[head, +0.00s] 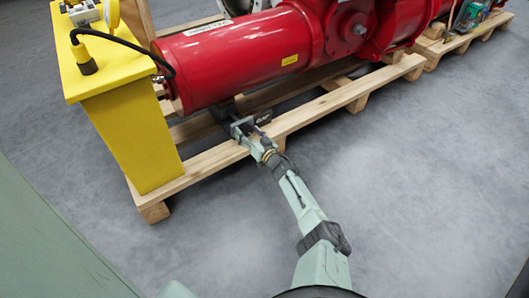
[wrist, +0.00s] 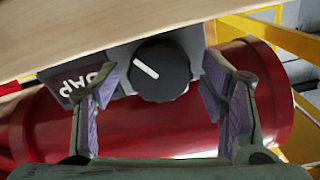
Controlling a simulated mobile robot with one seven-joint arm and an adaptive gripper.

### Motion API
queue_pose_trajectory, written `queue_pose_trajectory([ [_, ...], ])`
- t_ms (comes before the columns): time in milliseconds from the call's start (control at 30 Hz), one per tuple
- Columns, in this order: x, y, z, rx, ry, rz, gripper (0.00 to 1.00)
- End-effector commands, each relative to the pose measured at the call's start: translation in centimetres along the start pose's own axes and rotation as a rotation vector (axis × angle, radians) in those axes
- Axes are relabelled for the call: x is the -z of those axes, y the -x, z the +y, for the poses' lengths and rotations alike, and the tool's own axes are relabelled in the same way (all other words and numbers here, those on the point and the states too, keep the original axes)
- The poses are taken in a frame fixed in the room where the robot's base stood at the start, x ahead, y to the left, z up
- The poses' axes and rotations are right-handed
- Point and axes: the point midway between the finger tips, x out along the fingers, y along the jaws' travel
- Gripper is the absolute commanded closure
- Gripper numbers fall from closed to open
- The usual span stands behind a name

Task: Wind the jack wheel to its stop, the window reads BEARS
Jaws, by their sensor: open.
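The jack wheel (wrist: 159,70) is a round black knob with a white line on its face, seen in the wrist view. It sits on a grey jack body (wrist: 195,42). Beside it to the left is a dark window (wrist: 85,80) with upside-down white letters that look like GAP. My gripper (wrist: 160,82) is open, with one purple-padded finger on each side of the wheel and a gap visible around it. In the head view my gripper (head: 243,127) is low at the pallet's front edge, below the red cylinder. The wheel cannot be made out there.
The red actuator cylinder (head: 245,58) lies along the wooden pallet (head: 310,112). A yellow pedestal (head: 125,130) with a black cable stands at the left. Grey floor (head: 420,180) in front is clear. A pale wooden board (wrist: 90,30) runs close by the jack in the wrist view.

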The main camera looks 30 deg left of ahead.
Motion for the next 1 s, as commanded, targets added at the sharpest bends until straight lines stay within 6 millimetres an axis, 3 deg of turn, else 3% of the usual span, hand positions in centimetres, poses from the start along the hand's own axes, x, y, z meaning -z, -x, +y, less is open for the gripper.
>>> queue_pose_trajectory([
  [300,0.28,0.01,0.19,0.002,-0.469,0.001,0.34],
  [567,0.15,0.03,0.33,0.002,-0.76,0.001,0.34],
  [1000,0.22,0.08,0.16,0.001,-0.221,0.004,0.34],
])
